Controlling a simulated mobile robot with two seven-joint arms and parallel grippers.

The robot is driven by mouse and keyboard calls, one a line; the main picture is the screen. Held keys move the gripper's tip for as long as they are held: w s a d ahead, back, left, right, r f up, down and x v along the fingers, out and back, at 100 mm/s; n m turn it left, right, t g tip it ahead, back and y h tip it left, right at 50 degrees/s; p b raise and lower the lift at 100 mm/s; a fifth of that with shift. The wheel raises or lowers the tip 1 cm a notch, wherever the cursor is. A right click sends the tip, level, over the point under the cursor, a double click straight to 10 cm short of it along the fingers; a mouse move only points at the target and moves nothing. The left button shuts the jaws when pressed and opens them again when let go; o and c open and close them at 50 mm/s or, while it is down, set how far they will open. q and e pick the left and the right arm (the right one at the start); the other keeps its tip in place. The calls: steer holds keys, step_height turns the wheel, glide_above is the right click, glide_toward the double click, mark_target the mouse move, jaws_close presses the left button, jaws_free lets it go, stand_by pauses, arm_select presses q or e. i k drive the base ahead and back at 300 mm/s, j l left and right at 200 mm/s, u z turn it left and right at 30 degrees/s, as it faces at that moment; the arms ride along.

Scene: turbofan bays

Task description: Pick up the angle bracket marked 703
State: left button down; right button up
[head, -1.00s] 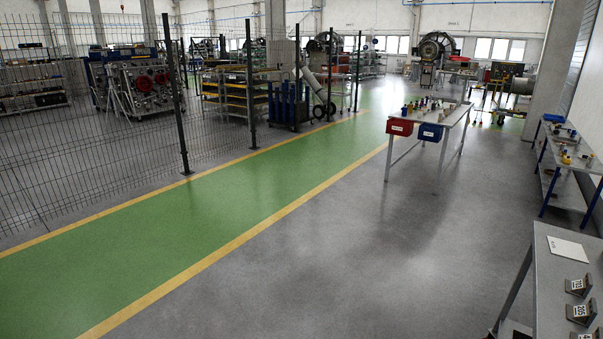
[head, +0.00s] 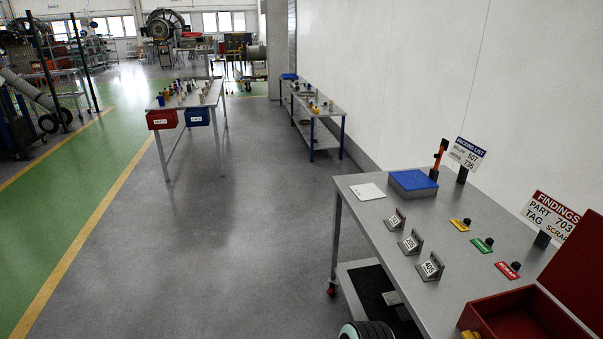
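Three metal angle brackets stand in a slanted row on the grey bench at the right. Each has a white label with black digits. They are the far bracket (head: 395,220), the middle bracket (head: 410,243) and the near bracket (head: 431,268). The digits are too small to read surely, so I cannot tell which is marked 703. A findings sign (head: 552,214) on the bench reads part 703, tag scrap. Neither of my grippers is in view.
The bench (head: 455,299) also holds a white sheet (head: 367,191), a blue box (head: 412,182), a picking list sign (head: 467,153), yellow (head: 459,225), green (head: 481,245) and red (head: 507,270) tags, and an open red box (head: 520,318). Open floor (head: 250,240) lies left.

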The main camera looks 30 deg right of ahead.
mark_target(397, 222)
steer(key=i+l+z, duration=0.1)
steer(key=i+z, duration=0.75)
steer(key=i+j+z, duration=0.2)
steer(key=i+z, duration=0.25)
steer(key=i+j+z, duration=0.7)
steer(key=z, duration=0.15)
